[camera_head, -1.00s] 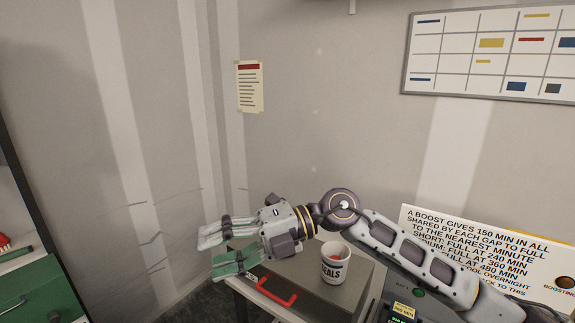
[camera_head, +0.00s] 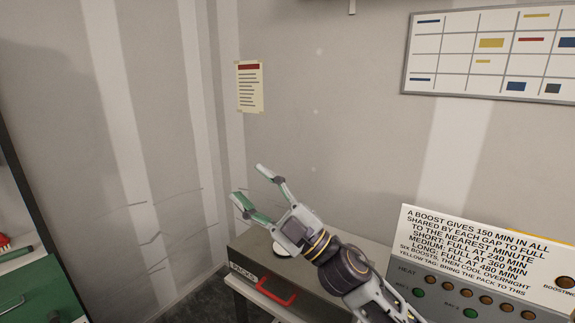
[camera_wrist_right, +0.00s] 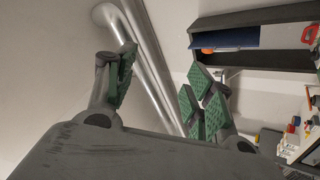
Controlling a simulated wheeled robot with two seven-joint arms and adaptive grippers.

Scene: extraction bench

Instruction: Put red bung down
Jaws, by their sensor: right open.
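My right gripper (camera_head: 250,183) is open, raised above the grey box, with its green-padded fingers pointing up and left. No object shows between its fingers, and in the right wrist view the gap (camera_wrist_right: 160,92) also looks empty. I cannot make out a red bung in the head view; anything in the cup is hidden. My left gripper is not in view.
The grey box (camera_head: 247,273) has a red handle (camera_head: 277,292) at its front. A control panel (camera_head: 462,290) with lamps and a white instruction sign (camera_head: 478,246) stands at the right. A green case (camera_head: 38,292) is at the lower left. The wall stands behind.

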